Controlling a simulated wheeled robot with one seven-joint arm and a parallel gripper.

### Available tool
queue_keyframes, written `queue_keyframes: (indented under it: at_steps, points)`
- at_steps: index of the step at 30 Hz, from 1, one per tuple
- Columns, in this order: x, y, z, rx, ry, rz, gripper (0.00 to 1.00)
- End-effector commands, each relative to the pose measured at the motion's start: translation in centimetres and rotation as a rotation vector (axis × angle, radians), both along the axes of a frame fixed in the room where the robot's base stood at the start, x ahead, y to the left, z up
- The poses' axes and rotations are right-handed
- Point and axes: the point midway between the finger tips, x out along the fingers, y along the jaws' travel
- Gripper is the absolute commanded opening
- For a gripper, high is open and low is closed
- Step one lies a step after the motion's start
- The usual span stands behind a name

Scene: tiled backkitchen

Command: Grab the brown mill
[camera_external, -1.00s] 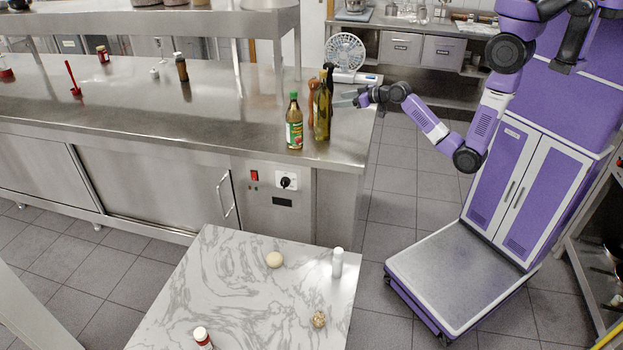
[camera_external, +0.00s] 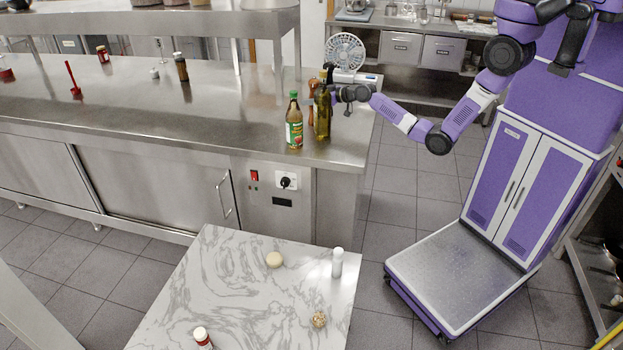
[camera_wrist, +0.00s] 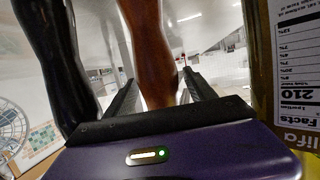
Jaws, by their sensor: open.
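The brown mill (camera_external: 312,88) stands upright on the steel counter, partly hidden behind the bottles in the external view. In the wrist view the brown mill (camera_wrist: 150,50) rises between the two fingers of my gripper (camera_wrist: 160,92). The fingers are open, with a visible gap beside the mill on the right; whether the left finger touches it I cannot tell. In the external view my gripper (camera_external: 335,93) is at the mill group, partly hidden by the oil bottle.
A tall oil bottle (camera_external: 322,115) stands close by; its label (camera_wrist: 296,60) fills the wrist view's right side. A dark glossy object (camera_wrist: 58,55) is close on the left. A green-capped bottle (camera_external: 294,124) and a fan (camera_external: 345,52) are near.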

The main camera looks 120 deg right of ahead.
Motion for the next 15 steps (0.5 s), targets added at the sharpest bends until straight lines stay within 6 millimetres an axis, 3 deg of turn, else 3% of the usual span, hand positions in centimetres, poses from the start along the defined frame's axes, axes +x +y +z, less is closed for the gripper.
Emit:
queue_keyframes:
  at_steps: [6,14,15]
  points:
    - [0.9,-1.4,-0.5,-0.001,0.001,-0.001,0.64]
    - [1.0,-1.5,-0.6,-0.001,-0.001,0.000,0.64]
    - [1.0,-1.5,-0.6,0.000,0.000,0.000,0.56]
